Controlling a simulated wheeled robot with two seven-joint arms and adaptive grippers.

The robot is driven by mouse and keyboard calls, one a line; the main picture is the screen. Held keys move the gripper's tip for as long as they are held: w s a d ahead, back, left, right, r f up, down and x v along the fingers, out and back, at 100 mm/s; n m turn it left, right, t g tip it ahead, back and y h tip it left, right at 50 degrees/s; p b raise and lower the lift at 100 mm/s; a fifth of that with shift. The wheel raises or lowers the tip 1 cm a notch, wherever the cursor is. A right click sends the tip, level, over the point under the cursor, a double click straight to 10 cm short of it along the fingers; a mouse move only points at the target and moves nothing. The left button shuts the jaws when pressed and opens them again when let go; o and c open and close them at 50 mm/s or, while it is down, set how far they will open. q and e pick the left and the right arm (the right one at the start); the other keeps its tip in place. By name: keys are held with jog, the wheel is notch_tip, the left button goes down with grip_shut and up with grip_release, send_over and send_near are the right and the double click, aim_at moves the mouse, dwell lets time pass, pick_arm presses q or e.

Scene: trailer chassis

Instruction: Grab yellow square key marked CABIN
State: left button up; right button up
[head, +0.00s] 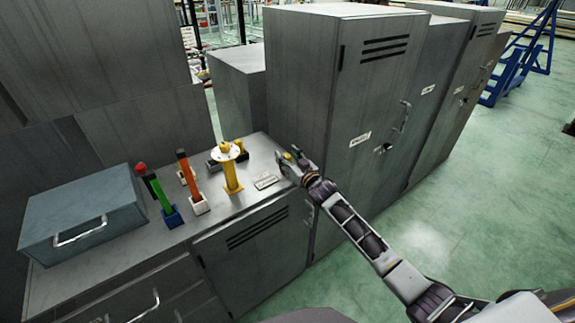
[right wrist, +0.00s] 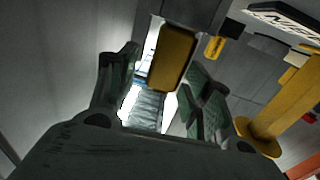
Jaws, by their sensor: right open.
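A yellow square key (right wrist: 172,58) shows between the open fingers of my right gripper (right wrist: 160,72) in the right wrist view. I cannot tell whether either finger touches it, and no marking on its face is readable. In the head view my right gripper (head: 290,162) is at the right end of the grey counter, close to the tall cabinet; a small yellow spot beside its fingers is too small to make out. A white label plate with dark letters (right wrist: 285,20) shows at upper right of the wrist view. My left gripper is out of view.
On the counter (head: 225,205) stand a yellow post with a white disc (head: 232,172), an orange handle (head: 184,166), a green handle (head: 157,190) and a blue-grey box (head: 80,212). The tall grey cabinet (head: 330,90) is right behind my gripper. Open floor lies to the right.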

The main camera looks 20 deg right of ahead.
jog(key=shift+w, duration=0.15)
jog(key=shift+c, duration=0.3)
grip_shut()
dwell(0.3)
jog(key=shift+r, duration=5)
